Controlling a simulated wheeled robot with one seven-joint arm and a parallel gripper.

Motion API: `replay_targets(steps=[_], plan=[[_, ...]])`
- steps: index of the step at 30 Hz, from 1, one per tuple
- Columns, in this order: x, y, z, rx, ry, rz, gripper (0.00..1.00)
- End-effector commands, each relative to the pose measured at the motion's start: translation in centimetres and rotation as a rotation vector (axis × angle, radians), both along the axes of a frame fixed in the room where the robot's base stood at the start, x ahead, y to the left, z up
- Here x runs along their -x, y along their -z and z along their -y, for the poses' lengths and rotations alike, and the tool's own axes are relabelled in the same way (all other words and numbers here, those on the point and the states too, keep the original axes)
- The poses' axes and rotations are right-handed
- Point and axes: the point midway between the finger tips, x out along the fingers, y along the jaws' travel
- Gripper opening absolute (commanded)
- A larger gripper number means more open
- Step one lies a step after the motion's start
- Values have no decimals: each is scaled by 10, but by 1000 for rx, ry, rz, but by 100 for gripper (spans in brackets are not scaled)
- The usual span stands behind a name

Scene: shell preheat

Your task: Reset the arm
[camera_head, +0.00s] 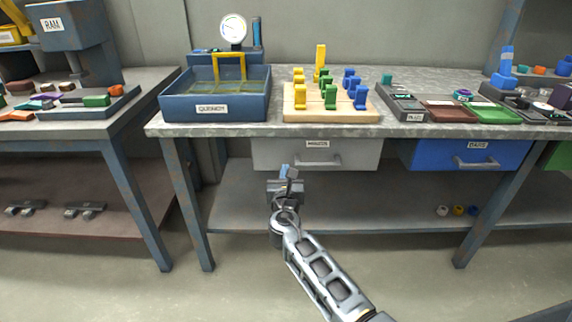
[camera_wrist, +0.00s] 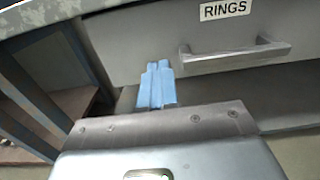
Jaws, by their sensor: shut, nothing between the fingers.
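My gripper (camera_head: 290,173) is in front of the workbench, just below the left end of the grey drawer labelled RINGS (camera_head: 270,155). Its two light-blue fingers also show in the wrist view (camera_wrist: 156,84), side by side and pressed together with nothing between them. The drawer's handle (camera_wrist: 235,57) is to the right of the fingers in the wrist view, apart from them. The drawer is shut. My arm reaches up from the bottom right of the head view.
The bench top (camera_head: 390,130) carries a blue QUENCH tank (camera_head: 180,108), a wooden board (camera_head: 345,117) with yellow, green and blue pieces, and several trays at right. A blue drawer (camera_head: 425,155) is at right. A lower shelf (camera_head: 370,215) lies behind my arm.

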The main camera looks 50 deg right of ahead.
Motion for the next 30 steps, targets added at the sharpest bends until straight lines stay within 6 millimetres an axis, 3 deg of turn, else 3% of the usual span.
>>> replay_targets(steps=[10,24,26,30], plan=[[35,0,-47,0,-4,-1,0],[44,1,-58,-9,-6,3,0],[49,5,-62,-39,-18,16,0],[78,24,-88,-217,-82,92,0]])
